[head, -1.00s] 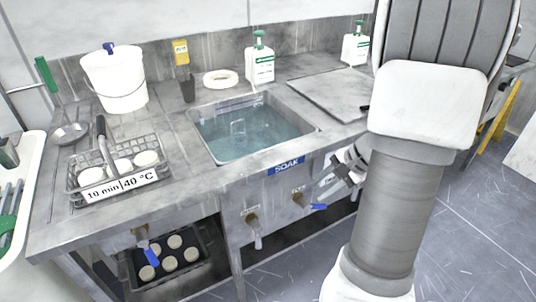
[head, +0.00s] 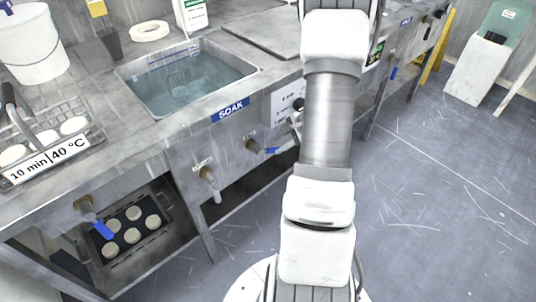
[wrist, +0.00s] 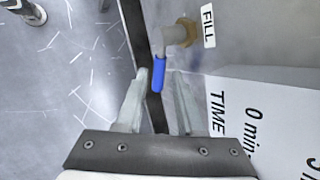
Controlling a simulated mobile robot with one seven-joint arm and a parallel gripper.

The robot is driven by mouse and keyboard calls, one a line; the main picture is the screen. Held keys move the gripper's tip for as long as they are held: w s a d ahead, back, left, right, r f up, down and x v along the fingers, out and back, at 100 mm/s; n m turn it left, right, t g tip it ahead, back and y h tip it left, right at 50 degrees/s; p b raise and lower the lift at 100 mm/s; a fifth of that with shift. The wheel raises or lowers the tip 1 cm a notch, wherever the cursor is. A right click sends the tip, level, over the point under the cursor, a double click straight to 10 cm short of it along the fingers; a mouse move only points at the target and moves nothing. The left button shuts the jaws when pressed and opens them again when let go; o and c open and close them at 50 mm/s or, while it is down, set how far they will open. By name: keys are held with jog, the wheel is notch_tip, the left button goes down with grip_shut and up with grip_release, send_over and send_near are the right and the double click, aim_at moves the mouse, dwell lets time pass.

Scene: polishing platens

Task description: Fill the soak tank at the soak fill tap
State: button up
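The soak tank (head: 228,84) is a square basin sunk in the grey bench, with blue-green water in it and a blue SOAK label (head: 230,111) on the front. Below the label is the soak fill tap (head: 251,145), brass with a blue lever (head: 270,151). In the wrist view the fill tap (wrist: 181,34) is under a FILL label, its blue lever (wrist: 159,74) pointing down toward my gripper (wrist: 158,85). My gripper is open, its fingertips on either side of the lever's end in the picture; contact cannot be told. In the head view my arm mostly hides it.
A second tap (head: 208,177) with a pale lever is left of the fill tap. Another blue-levered tap (head: 87,206) is at the far left, near a tray (head: 157,240) of pale discs. A basket (head: 88,114) and white bucket (head: 33,45) stand on the bench. Open floor (head: 430,200) lies right.

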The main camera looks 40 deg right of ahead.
aim_at(270, 149)
jog(key=b+x, duration=0.1)
jog(key=x, duration=0.5)
jog(key=shift+w+a+f+b, duration=0.1)
jog(key=shift+w+f+b, duration=0.1)
jog(key=shift+f+b, duration=0.1)
jog(key=shift+r, duration=0.1)
grip_shut()
dwell(1.0)
